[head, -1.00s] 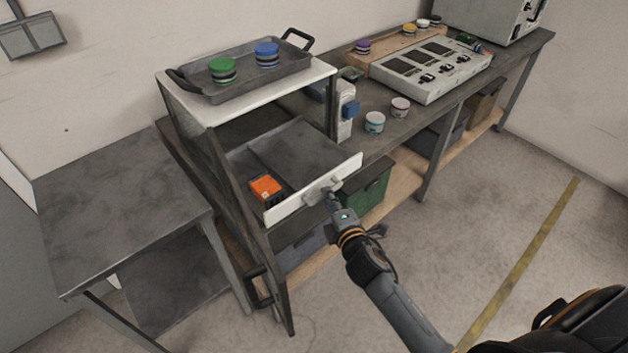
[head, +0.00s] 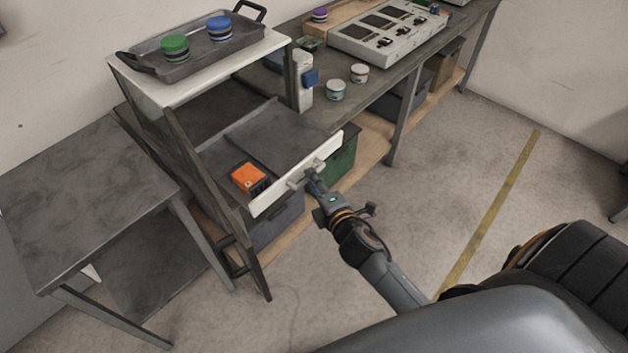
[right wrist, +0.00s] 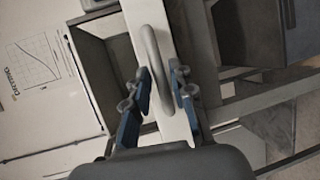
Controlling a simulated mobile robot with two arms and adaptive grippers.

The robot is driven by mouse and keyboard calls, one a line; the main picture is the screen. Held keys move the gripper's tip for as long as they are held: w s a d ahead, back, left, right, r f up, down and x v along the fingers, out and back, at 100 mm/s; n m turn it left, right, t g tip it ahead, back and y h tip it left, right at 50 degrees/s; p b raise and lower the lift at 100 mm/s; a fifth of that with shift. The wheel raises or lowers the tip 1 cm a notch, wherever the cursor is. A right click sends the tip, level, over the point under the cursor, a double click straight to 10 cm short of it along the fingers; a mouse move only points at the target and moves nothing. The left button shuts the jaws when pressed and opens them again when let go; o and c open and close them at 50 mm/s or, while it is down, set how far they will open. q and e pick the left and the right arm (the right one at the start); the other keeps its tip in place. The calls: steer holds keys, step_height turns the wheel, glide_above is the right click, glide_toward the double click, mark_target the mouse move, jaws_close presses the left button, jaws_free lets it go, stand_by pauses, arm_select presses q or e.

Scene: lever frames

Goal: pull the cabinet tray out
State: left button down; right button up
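The cabinet tray (head: 293,142) is a dark grey drawer with a white front panel (head: 268,202). It sticks out of the open cabinet (head: 118,68), and an orange block (head: 248,177) lies in it. My right gripper (head: 311,178) is at the grey bar handle on the panel. In the right wrist view, the handle (right wrist: 150,50) runs between the two fingers (right wrist: 161,90), which are closed in around it; the exact contact is hard to see. My left gripper is not in view.
A tray (head: 150,68) with a green and a blue round item sits on the cabinet. A side table (head: 70,190) stands to the left. Bins (head: 343,160) are under the workbench. The floor (head: 440,190) to the right is open.

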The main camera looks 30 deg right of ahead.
steer(key=shift+o, duration=0.3)
steer(key=s+r, duration=0.2)
steer(key=s, duration=0.9)
steer(key=shift+s+a+r, duration=0.15)
steer(key=shift+s+a, duration=0.2)
steer(key=shift+s, duration=0.05)
steer(key=s+a+f+m+g, duration=0.1)
steer(key=s+f+m+g, duration=0.35)
steer(key=f, duration=1.05)
steer(key=s+a+f+m+g, duration=0.1)
steer(key=s+f+m+g, duration=0.3)
steer(key=f, duration=1.2)
steer(key=s+f+m+g, duration=0.3)
steer(key=s+f, duration=0.5)
steer(key=s, duration=0.3)
steer(key=s+d+f+m+g, duration=0.1)
steer(key=s+f+m+g, duration=0.2)
steer(key=s+f, duration=0.5)
steer(key=s+m, duration=0.1)
steer(key=s, duration=0.3)
steer(key=shift+s+y, duration=0.25)
steer(key=shift+y, duration=0.15)
